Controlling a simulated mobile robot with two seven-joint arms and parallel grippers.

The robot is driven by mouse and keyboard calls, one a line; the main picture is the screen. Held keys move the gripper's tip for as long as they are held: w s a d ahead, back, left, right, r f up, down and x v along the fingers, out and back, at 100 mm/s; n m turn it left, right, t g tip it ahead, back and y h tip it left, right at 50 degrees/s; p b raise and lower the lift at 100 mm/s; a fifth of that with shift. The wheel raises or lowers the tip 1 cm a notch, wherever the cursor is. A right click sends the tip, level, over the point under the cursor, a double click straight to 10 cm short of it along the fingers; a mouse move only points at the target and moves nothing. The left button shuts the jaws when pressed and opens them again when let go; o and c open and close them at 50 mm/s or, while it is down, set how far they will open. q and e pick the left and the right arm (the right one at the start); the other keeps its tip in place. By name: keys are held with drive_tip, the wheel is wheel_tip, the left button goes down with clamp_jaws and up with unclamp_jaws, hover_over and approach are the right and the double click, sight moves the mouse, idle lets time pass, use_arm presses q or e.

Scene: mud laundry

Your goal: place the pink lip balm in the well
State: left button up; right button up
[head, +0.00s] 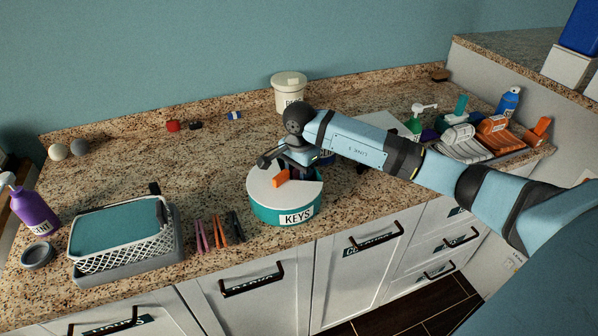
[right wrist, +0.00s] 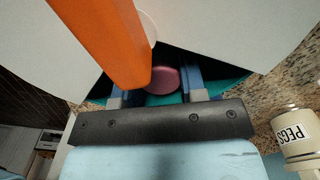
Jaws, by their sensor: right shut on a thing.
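A round teal container (head: 290,215) labelled KEYS stands near the counter's front edge. Its white top (head: 262,190) carries an orange block-like handle (head: 281,178). In the right wrist view the white top (right wrist: 235,25) has a dark wedge-shaped opening (right wrist: 98,88) with teal showing inside. My right gripper (head: 298,160) is over the far side of this container, pointing down. It is shut on the pink lip balm (right wrist: 163,80), a round pink piece between the blue fingers at the opening. The orange handle (right wrist: 108,40) is close beside the fingers. The balm's depth relative to the opening is unclear. My left gripper is not in view.
A white PEGS tub (head: 289,95) stands behind the container. Pink, orange and dark pegs (head: 215,232) and a white basket (head: 122,248) lie to the left. Bottles and folded cloths (head: 465,143) are at the right. The back middle counter is mostly free.

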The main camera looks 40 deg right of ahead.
drive_tip(key=shift+f, duration=0.3)
drive_tip(key=o, duration=0.6)
drive_tip(key=shift+r, duration=0.1)
drive_tip(key=shift+r, duration=0.35)
drive_tip(key=shift+r+p, duration=0.55)
drive_tip(key=shift+p, duration=0.25)
wheel_tip(320, 180, up, 11)
drive_tip(key=shift+r+b, duration=0.2)
drive_tip(key=shift+b, duration=0.75)
